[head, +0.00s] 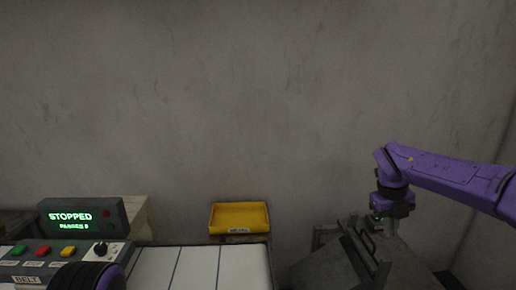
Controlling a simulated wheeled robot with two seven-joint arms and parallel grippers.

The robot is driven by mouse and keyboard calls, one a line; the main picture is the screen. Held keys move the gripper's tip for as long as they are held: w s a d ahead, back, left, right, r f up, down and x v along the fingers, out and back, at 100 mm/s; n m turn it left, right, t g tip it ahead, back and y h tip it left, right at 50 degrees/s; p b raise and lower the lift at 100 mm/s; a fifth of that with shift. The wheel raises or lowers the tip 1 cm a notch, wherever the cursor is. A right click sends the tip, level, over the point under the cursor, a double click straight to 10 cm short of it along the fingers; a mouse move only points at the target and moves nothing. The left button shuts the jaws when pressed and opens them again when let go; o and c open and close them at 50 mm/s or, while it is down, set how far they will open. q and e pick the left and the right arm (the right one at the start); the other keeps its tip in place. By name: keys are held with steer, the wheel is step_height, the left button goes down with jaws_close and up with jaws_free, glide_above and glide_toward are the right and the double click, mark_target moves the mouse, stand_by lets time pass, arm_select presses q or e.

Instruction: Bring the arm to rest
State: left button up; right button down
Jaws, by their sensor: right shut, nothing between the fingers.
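My right arm is purple and reaches in from the right edge of the head view. Its gripper (385,226) points down at the lower right and is shut and empty. It hangs over or beside a dark grey metal stand (345,262); I cannot tell whether it touches it. A dark round part with purple at the lower left edge looks like part of my left arm. My left gripper is not in the picture.
A control box (83,217) reads "STOPPED" above a panel (60,254) with green, red and yellow buttons and a black knob. A white belt (205,267) lies in the middle. A yellow tray (239,234) stands behind it. A bare grey wall closes the back.

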steer(key=d+f+n+t+h, duration=0.3)
steer(key=d+f+n+h, duration=0.1)
steer(key=f+n+h, duration=0.3)
steer(key=s+a+f+n+t, duration=0.25)
steer(key=f+n, duration=0.25)
steer(key=f, duration=0.3)
steer(key=s+a+f+n+t, duration=0.1)
steer(key=s+f+n+t, duration=0.1)
steer(key=s+f+n, duration=0.35)
steer(key=s+a+f+n+y+b, duration=0.1)
steer(key=s+a+f+n+y, duration=0.15)
steer(key=s+f, duration=0.3)
steer(key=s+a+f+n+y, duration=0.2)
steer(key=s+f+n, duration=0.15)
steer(key=f, duration=0.25)
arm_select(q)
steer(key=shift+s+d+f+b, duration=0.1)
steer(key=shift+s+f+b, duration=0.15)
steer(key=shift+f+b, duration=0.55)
arm_select(e)
steer(key=s+f+n+g, duration=0.2)
steer(key=s+f, duration=0.2)
steer(key=s, duration=0.7)
steer(key=s+f+n+g+y, duration=0.1)
steer(key=s+f+n+g, duration=0.1)
steer(key=s, duration=0.9)
steer(key=shift+s+f+n, duration=0.15)
steer(key=shift+f+n, duration=0.3)
steer(key=shift+f, duration=0.45)
